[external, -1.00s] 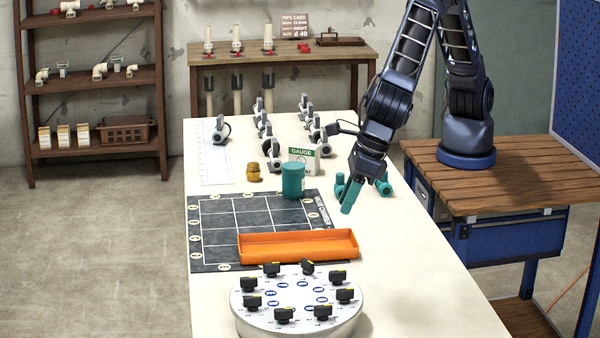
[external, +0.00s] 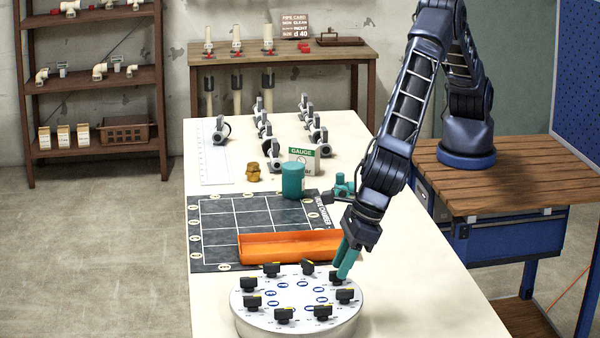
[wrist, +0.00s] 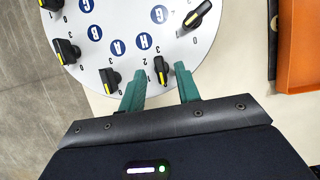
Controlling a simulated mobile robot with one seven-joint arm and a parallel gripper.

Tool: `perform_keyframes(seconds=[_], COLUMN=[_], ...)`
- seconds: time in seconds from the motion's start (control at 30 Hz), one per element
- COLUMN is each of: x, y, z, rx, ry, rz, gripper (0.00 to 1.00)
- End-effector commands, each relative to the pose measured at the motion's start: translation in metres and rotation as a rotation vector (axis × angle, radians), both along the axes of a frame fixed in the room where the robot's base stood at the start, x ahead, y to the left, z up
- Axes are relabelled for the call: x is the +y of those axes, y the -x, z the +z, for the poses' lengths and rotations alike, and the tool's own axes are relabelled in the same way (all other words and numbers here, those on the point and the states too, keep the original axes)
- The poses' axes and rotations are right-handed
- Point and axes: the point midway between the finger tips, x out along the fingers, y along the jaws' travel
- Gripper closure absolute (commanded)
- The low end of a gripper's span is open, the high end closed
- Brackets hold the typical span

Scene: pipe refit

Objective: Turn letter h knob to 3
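The knob board is a round white dial (external: 300,323) with black knobs around its rim and blue letter discs inside. The blue H disc (wrist: 143,41) shows in the wrist view, and the black knob with a yellow mark (wrist: 161,70) lies just outward of it. I take this as the letter h knob; it seems to be the right-rear knob (external: 337,277) in the external view. Small digits stand around it; which one its mark faces I cannot tell. My gripper (wrist: 161,87) is open and empty, its teal fingers apart on either side of that knob's outer end, pointing down at it.
Neighbouring knobs (wrist: 110,80) and (wrist: 195,18) stand close on both sides. An orange tray (external: 300,246) lies just behind the dial on a dark grid mat (external: 210,225). A teal cylinder (external: 293,181) stands behind the tray. The white table right of the dial is clear.

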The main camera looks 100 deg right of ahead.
Motion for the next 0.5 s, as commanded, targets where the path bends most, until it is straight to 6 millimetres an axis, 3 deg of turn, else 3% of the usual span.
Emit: perform_keyframes(seconds=[0.2,0.47,0.5], x=[-0.0002,-0.0002,-0.0002], y=[-0.0051,-0.0054,-0.0053], z=[-0.0111,-0.0118,-0.0118], rx=[0.000,-0.001,-0.001], ry=[0.001,0.000,0.000], rz=[-0.001,0.000,0.000], gripper=[0.67,0.67,0.73])
